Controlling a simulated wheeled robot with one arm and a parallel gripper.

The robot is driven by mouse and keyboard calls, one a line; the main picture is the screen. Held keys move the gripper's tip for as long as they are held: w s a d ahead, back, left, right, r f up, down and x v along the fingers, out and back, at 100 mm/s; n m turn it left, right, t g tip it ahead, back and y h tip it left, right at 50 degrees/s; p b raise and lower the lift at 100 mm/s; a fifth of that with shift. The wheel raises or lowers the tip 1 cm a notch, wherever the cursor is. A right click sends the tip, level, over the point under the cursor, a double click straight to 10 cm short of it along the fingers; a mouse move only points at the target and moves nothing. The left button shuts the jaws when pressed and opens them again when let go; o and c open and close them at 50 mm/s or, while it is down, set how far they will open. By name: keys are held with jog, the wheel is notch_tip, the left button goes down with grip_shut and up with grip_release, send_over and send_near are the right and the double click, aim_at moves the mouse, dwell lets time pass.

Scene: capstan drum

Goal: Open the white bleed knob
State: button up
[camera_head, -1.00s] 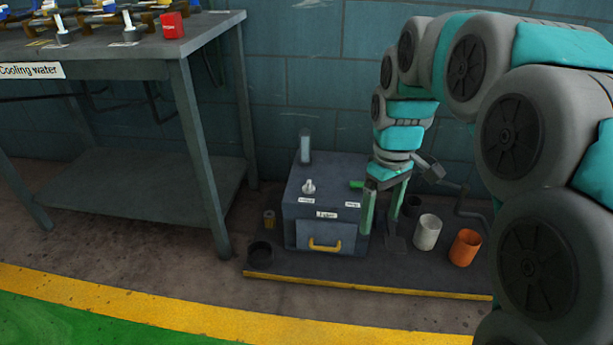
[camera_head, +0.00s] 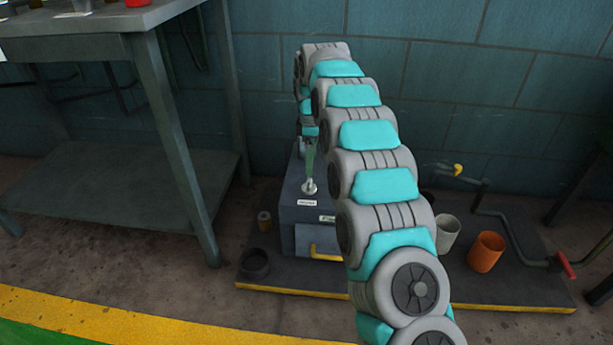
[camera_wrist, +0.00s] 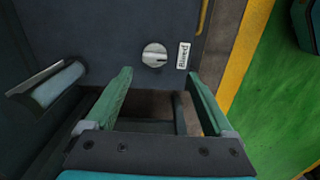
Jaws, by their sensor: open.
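The white bleed knob (camera_head: 309,186) stands on top of the dark box (camera_head: 290,214), behind a small white label (camera_head: 307,203). In the wrist view the knob (camera_wrist: 155,54) is round and pale with a dark slot, next to a label reading "Bleed" (camera_wrist: 183,55). My gripper (camera_wrist: 159,76) is open and empty, its green fingers apart. The knob lies just beyond the fingertips, between their lines, and I see no contact. In the head view my gripper (camera_head: 310,168) is right above or behind the knob, partly hidden by my arm.
A pale cylinder (camera_wrist: 58,86) stands at left in the wrist view. The box has a yellow handle (camera_head: 325,253). A white cup (camera_head: 447,232) and orange cup (camera_head: 486,251) stand right, a dark ring (camera_head: 254,263) left. A workbench (camera_head: 165,110) is at left.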

aim_at(309, 182)
jog(key=shift+w+a+f, duration=0.35)
jog(key=shift+w+f, duration=0.15)
notch_tip(309, 182, down, 8)
jog(key=shift+r+b, duration=0.2)
jog(key=shift+b, duration=0.4)
jog(key=c, duration=1.4)
